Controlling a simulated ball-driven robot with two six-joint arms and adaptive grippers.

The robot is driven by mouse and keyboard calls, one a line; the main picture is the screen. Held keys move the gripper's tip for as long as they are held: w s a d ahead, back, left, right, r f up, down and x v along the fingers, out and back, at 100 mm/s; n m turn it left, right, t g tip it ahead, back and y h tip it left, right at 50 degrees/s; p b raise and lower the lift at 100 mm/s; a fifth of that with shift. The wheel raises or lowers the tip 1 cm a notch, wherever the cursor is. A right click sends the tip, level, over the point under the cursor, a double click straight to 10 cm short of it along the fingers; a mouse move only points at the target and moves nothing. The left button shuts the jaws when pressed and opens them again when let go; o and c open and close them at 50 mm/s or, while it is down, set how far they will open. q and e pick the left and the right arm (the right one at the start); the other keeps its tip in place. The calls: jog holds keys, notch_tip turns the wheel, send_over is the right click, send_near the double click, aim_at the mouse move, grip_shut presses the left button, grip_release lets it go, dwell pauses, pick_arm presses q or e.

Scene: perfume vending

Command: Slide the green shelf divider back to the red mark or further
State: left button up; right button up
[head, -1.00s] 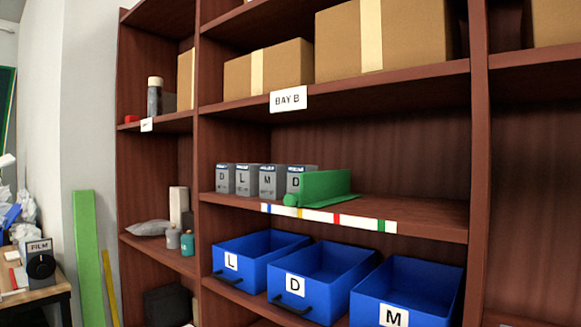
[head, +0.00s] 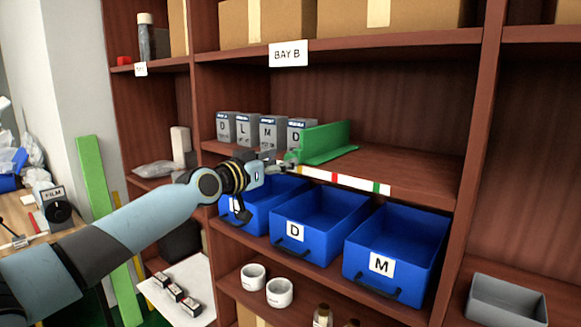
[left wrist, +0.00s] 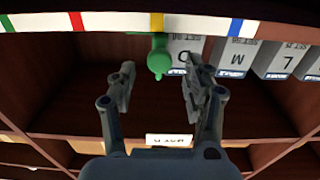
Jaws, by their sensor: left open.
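The green shelf divider (head: 326,143) stands upright on the middle shelf, right of a row of grey boxes. Its round green knob (left wrist: 159,60) is at the front edge, by the yellow mark (left wrist: 156,22) in the left wrist view. The red mark (head: 334,177) is on the edge strip, right of the knob; it also shows in the left wrist view (left wrist: 78,20). My left gripper (head: 288,167) is at the shelf front by the knob. In the left wrist view its open fingers (left wrist: 158,82) stand on either side of the knob, with gaps. My right gripper is out of view.
The grey boxes (head: 245,129) stand just left of the divider. Shelf space right of the divider is clear. Blue bins (head: 320,222) sit below, close under my left gripper. A shelf with cardboard boxes (head: 345,17) is above.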

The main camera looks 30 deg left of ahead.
aim_at(288, 158)
pick_arm(q)
jog(key=shift+w+d+b, duration=0.2)
jog(key=shift+w+b, duration=0.2)
jog(key=shift+w, duration=1.75)
grip_shut()
